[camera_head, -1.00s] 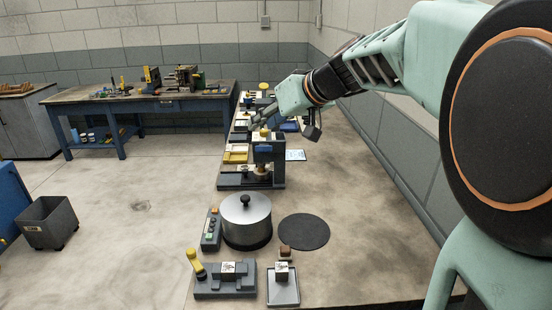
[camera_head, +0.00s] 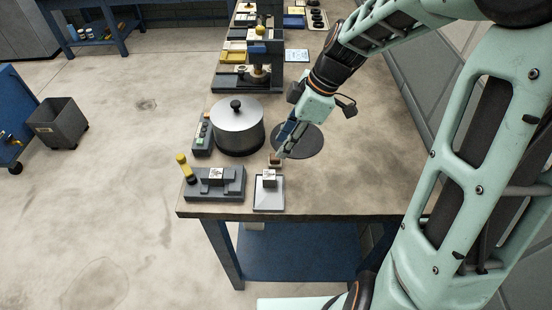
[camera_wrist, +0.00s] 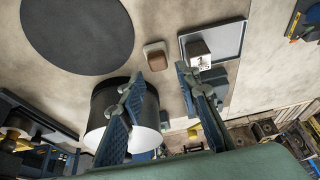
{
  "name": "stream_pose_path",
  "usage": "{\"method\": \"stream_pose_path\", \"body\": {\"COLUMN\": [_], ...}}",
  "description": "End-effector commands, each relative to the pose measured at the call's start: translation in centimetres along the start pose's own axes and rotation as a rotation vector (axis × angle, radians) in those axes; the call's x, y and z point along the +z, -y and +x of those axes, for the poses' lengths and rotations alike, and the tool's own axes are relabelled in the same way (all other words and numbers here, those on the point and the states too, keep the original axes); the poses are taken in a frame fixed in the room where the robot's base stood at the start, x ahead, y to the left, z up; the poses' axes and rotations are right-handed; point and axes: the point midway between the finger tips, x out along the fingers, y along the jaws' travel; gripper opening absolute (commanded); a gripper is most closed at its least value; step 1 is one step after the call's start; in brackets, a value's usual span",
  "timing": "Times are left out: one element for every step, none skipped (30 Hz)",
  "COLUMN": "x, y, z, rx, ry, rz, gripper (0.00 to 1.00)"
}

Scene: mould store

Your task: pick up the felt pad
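A small brown block with a paler face (camera_head: 274,159) sits on the bench near its front end, between the round dark mat (camera_head: 304,141) and the grey tray (camera_head: 268,206); I take this block to be the felt pad. In the wrist view the block (camera_wrist: 155,56) lies just beyond and between my fingertips. My gripper (camera_head: 284,146) is pointed down close to the block, and its fingers partly cover it in the head view. In the wrist view my gripper (camera_wrist: 158,79) has its two fingers spread, with nothing between them. Contact with the block is not visible.
A metal pot with a dark knob (camera_head: 238,128) stands left of the block. A grey fixture with a yellow handle (camera_head: 214,188) is at the front left. A patterned cube (camera_head: 269,177) sits on the tray. The bench to the right is clear.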

Motion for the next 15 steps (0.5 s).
{"method": "stream_pose_path", "body": {"x": [0.0,0.0,0.0,0.0,0.0,0.0,0.0,0.0,0.0,0.0,0.0,0.0,0.0,0.1,0.1], "y": [0.1,0.0,0.0,0.0,0.0,0.0,0.0,0.0,0.0,0.0,0.0,-0.1,-0.1,-0.1,-0.1], "z": [0.7,0.9,1.1,1.3,1.4,1.8,2.1,2.5,3.1,3.5,4.0,4.5,5.0,5.4,5.8], "rx": [-0.003,-0.001,0.000,0.000,0.000,-0.001,-0.001,-0.002,-0.004,-0.003,-0.004,-0.003,-0.003,-0.002,-0.001], "ry": [-0.001,-0.001,0.000,0.000,0.000,0.000,0.000,-0.001,-0.001,0.000,-0.001,0.000,-0.001,-0.001,-0.001], "rz": [0.000,0.001,0.001,0.001,0.001,0.001,0.001,0.001,0.001,0.001,0.002,0.001,0.001,0.002,0.002], "gripper": [0.30,0.30,0.30,0.30,0.30,0.30,0.30,0.30,0.30,0.30,0.30,0.30,0.30,0.30,0.30]}}
